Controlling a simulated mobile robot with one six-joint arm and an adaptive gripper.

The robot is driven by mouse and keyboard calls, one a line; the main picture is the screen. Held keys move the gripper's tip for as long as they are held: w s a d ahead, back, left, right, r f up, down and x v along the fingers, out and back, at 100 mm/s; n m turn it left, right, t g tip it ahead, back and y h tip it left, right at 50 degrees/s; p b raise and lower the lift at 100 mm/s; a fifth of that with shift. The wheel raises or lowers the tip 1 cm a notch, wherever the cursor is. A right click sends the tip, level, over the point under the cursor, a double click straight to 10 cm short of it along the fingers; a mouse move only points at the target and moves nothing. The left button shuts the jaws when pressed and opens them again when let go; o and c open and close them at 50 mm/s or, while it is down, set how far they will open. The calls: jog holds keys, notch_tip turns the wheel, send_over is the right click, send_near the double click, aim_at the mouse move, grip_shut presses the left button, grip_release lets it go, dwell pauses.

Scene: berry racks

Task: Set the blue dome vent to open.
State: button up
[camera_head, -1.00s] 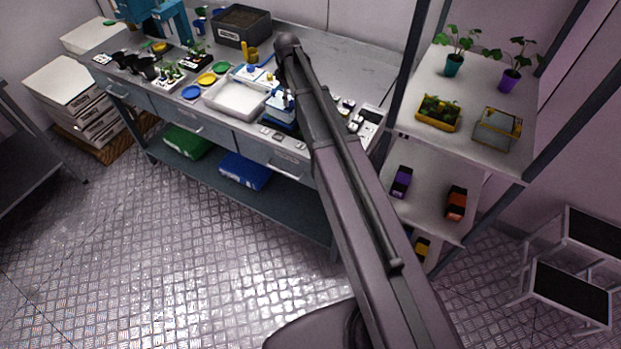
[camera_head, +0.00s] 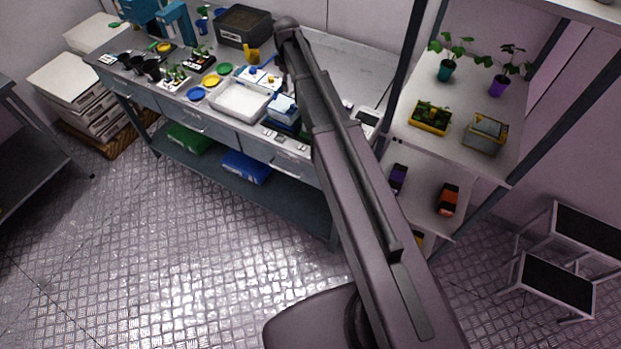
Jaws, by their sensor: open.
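A small blue-based tray with a pale clear cover (camera_head: 284,106), which looks like the blue dome, stands on the workbench (camera_head: 352,66) near its front edge, right of a white tray. Its vent is too small to make out, so I cannot tell its setting. My arm crosses the picture from the bottom up to a rounded joint over the bench and covers the area just right of the blue dome. My gripper is not visible; the arm hides whatever lies behind it.
The white tray (camera_head: 268,97), several coloured dishes and a dark soil bin (camera_head: 243,27) occupy the bench. A rack (camera_head: 408,141) at right holds potted plants, a yellow planted tray (camera_head: 430,118) and a yellow covered tray (camera_head: 484,133). Black-topped steps (camera_head: 556,284) stand at right. The front floor is clear.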

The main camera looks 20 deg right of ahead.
jog(key=s+f+m+b, duration=0.15)
jog(key=s+m, duration=0.65)
jog(key=s, duration=1.3)
jog(key=s+f+b, duration=0.2)
jog(key=f+b, duration=0.8)
jog(key=s+f+b, duration=0.2)
jog(key=f+b, duration=0.8)
jog(key=b, duration=0.1)
jog(key=shift+s+a+f+m, duration=0.15)
jog(key=shift+s+m, duration=0.15)
jog(key=shift+m, duration=0.1)
jog(key=shift+o, duration=0.2)
dwell(0.4)
jog(key=w+r+m+p, duration=0.9)
jog(key=w+r+p, duration=1.6)
jog(key=w, duration=0.1)
jog(key=shift+w+d+r+m+p, duration=0.15)
jog(key=shift+d+r+m+p, duration=0.2)
jog(key=shift+d+m+p, duration=0.1)
